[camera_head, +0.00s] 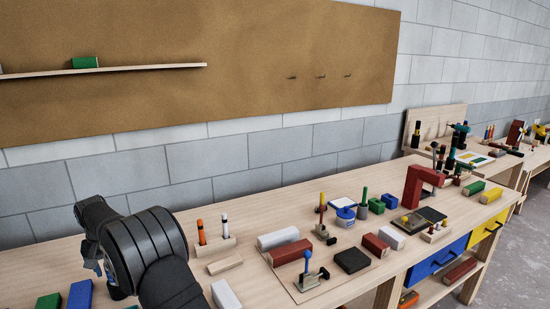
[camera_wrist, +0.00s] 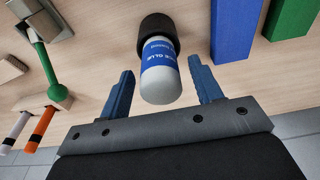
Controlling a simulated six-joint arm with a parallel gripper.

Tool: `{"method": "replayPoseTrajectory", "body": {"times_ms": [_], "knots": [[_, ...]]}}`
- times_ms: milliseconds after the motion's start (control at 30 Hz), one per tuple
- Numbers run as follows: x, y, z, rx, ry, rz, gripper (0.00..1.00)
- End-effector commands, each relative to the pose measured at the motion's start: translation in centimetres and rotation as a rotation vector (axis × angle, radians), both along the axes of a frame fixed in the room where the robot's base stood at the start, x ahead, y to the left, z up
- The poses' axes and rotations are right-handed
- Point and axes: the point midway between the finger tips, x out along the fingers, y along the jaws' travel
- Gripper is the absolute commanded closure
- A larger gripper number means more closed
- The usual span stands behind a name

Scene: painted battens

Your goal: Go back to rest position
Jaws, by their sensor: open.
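My gripper (camera_wrist: 161,66) is open, with its two blue fingers apart on either side of a white glue bottle (camera_wrist: 162,82) with a blue label. The bottle stands in a round black holder (camera_wrist: 158,33), with a visible gap to each finger. In the head view my gripper (camera_head: 100,268) is low over the left part of the bench (camera_head: 205,282), partly hidden by my own dark arm. The bottle cannot be made out there.
A blue batten (camera_head: 80,294) and a green batten (camera_head: 49,301) lie left of my gripper. A block with orange and white markers (camera_head: 215,246) stands to its right. Farther right the bench is crowded with battens and tools. A shelf (camera_head: 130,69) hangs above.

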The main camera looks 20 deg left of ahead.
Motion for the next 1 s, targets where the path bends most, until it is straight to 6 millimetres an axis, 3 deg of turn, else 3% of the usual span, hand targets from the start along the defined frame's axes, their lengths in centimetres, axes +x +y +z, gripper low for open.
{"method": "replayPoseTrajectory", "body": {"times_ms": [100,200,400,1000], "knots": [[0.2,0.1,-2.3,-0.003,0.001,0.0,0.41],[0.2,0.3,0.1,0.005,-0.002,0.0,0.41],[0.2,0.2,1.8,0.001,-0.001,0.0,0.41],[0.2,0.2,2.2,0.0,0.0,0.0,0.41]]}}
